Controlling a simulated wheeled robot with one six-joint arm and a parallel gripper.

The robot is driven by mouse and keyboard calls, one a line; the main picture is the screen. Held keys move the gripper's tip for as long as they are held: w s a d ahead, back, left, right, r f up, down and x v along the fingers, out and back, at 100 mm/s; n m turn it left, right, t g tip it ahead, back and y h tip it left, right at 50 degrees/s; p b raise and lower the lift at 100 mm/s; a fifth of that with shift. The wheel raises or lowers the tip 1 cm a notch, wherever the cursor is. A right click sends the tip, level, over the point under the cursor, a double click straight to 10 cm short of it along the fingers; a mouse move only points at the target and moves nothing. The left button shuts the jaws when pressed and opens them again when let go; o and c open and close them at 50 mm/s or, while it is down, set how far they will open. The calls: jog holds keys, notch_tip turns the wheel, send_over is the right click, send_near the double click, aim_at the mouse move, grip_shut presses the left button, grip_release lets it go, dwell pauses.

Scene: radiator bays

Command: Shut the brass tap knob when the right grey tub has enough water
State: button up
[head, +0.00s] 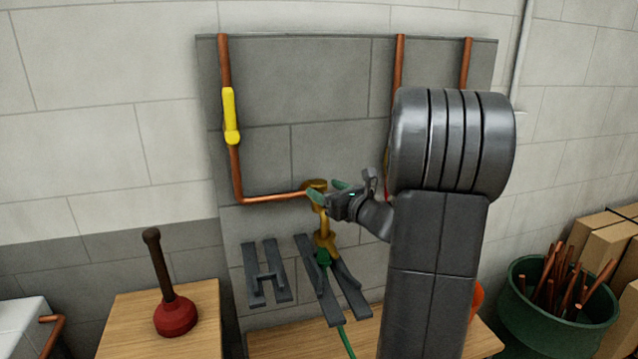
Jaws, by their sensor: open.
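The brass tap (324,232) hangs at the end of a copper pipe on the grey wall panel. Its brass knob (316,185) is at the top, partly covered by my gripper. My gripper (327,190) is open, with its green-tipped fingers at the knob. I cannot tell whether they touch it. A green hose (346,341) runs down from a green fitting (322,257) below the tap. I see no grey tub or water level; my arm hides part of the lower right.
A yellow-handled valve (231,116) is on the left pipe. A red plunger (175,314) stands on a wooden top (120,335). Dark grey brackets (253,274) are below the pipe. A green bin (515,305) of copper pipes and cardboard boxes (597,242) stand right.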

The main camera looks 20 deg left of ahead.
aim_at(324, 189)
jog(key=shift+x, duration=1.9)
jog(key=c, duration=1)
jog(key=shift+o, duration=0.2)
